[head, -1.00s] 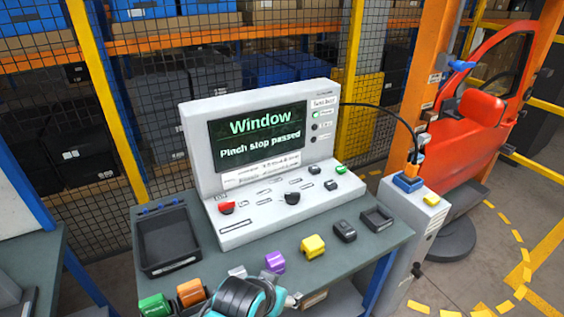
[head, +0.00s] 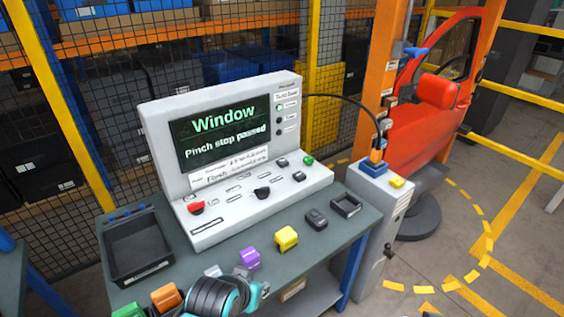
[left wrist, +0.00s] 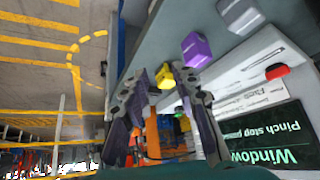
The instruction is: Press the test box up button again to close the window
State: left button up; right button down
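The test box (head: 215,228) is a pale console on the table. Its screen (head: 220,137) reads "Window" and "Pinch stop passed". Its sloped panel carries a red knob (head: 196,208), a black knob (head: 262,193), dark buttons (head: 299,176) and a green button (head: 308,160); their small labels are unreadable. The red car door (head: 425,110) stands at the right; I cannot tell how high its glass is. My left gripper (left wrist: 160,74) is open and empty, its fingers apart. In the head view, my left arm is at the bottom, in front of the console. My right gripper is out of view.
Along the table front stand a purple block (head: 249,258), a yellow block (head: 286,238), a dark block (head: 316,219) and an orange one (head: 166,297). A black tray (head: 137,248) is left of the console. A white pedestal (head: 382,205) stands right of the table.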

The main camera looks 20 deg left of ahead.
pick_arm(q)
grip_shut()
dwell(1.0)
